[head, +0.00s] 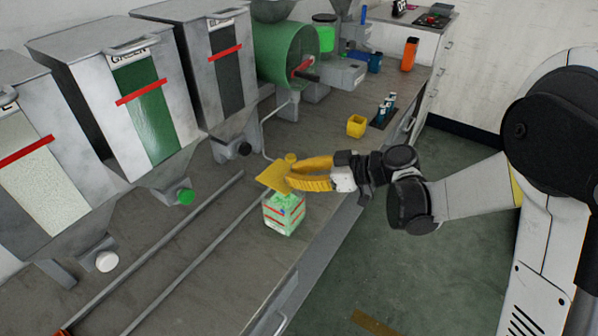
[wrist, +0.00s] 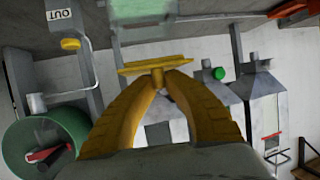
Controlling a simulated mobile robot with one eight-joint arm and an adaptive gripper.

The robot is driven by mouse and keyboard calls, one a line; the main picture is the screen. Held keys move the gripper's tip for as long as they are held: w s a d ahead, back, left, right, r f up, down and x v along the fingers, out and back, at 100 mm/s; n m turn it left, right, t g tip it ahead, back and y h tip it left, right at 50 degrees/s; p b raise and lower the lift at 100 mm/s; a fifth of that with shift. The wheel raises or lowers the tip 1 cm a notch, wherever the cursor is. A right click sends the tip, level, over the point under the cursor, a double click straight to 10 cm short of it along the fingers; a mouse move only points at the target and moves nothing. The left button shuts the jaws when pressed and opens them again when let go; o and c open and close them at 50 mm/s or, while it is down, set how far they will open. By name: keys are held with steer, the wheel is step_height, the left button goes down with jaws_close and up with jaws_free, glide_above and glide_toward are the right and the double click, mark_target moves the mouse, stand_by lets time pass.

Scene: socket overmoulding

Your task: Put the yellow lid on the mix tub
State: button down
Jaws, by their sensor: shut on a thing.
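The yellow lid (head: 270,178) is a flat square plate. In the wrist view the lid (wrist: 153,65) appears nearly edge-on, with its stem between my fingertips. My gripper (head: 290,177) has yellow ribbed fingers and is shut on the lid's stem; the fingertips also show in the wrist view (wrist: 160,78). The mix tub (head: 284,214) is a clear square container with green contents and red lines on its wall, standing on the bench. In the head view the lid appears above and slightly left of the tub's top, partly over it. The exact gap between them cannot be told.
Two metal rails (head: 195,262) run along the bench (head: 215,295) left of the tub. Hoppers (head: 140,100) with outlets line the back. A green drum (head: 288,55) stands behind. A small yellow cup (head: 356,126) and a dark rack (head: 384,112) stand to the right.

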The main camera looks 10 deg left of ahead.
steer(key=shift+w, duration=0.1)
steer(key=shift+f+b, duration=2.65)
steer(key=shift+f, duration=0.2)
steer(key=c, duration=1.4)
jaws_free()
steer(key=shift+d, duration=0.15)
steer(key=v, duration=1.1)
steer(key=shift+d+r, duration=0.25)
steer(key=shift+d, duration=0.1)
